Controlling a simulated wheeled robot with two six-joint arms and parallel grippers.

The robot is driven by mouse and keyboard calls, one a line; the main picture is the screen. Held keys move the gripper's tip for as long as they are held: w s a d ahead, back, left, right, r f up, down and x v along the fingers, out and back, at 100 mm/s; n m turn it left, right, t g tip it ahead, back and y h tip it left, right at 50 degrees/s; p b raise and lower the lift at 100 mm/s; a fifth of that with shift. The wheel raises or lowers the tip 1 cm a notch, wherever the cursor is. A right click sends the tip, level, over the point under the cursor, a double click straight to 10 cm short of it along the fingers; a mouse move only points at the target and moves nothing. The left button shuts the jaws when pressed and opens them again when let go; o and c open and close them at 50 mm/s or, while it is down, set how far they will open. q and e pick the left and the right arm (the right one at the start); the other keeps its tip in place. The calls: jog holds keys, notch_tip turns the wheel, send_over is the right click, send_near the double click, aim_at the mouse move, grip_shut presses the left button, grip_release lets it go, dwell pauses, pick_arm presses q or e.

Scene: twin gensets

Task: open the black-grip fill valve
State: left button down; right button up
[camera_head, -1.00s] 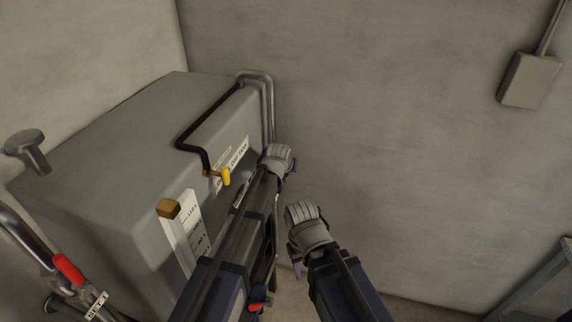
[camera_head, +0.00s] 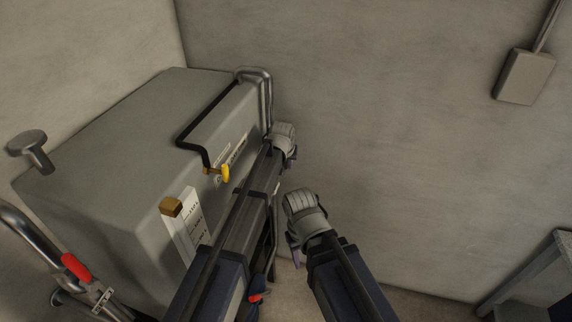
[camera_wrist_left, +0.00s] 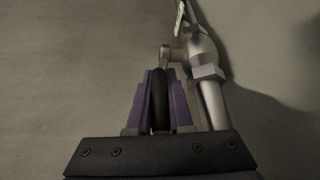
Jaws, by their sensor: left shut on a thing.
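In the left wrist view, the black grip (camera_wrist_left: 160,100) of the fill valve stands between the purple fingers of my left gripper (camera_wrist_left: 159,84), which is shut on it. The grip's metal end joins near a grey valve body (camera_wrist_left: 200,50) on a pipe just to its right. In the head view, my left gripper (camera_head: 284,140) is at the far right end of the grey tank, close to the wall; the valve is hidden there behind my arm. My right gripper (camera_head: 305,213) hangs to the right of it, away from the tank; its fingers are mostly hidden.
The grey tank (camera_head: 110,130) fills the left, with a black bent pipe (camera_head: 207,120), a yellow handle (camera_head: 225,173) and a white gauge strip (camera_head: 186,226). A red-grip lever (camera_head: 76,267) is at lower left. A wall box (camera_head: 524,77) is upper right. Bare wall lies between.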

pick_arm(q)
jog(key=c, duration=1.1)
grip_release()
jog(key=p+v, duration=0.7)
jog(key=shift+r, duration=0.35)
jog(key=shift+s, duration=0.1)
jog(key=shift+s+f, duration=0.1)
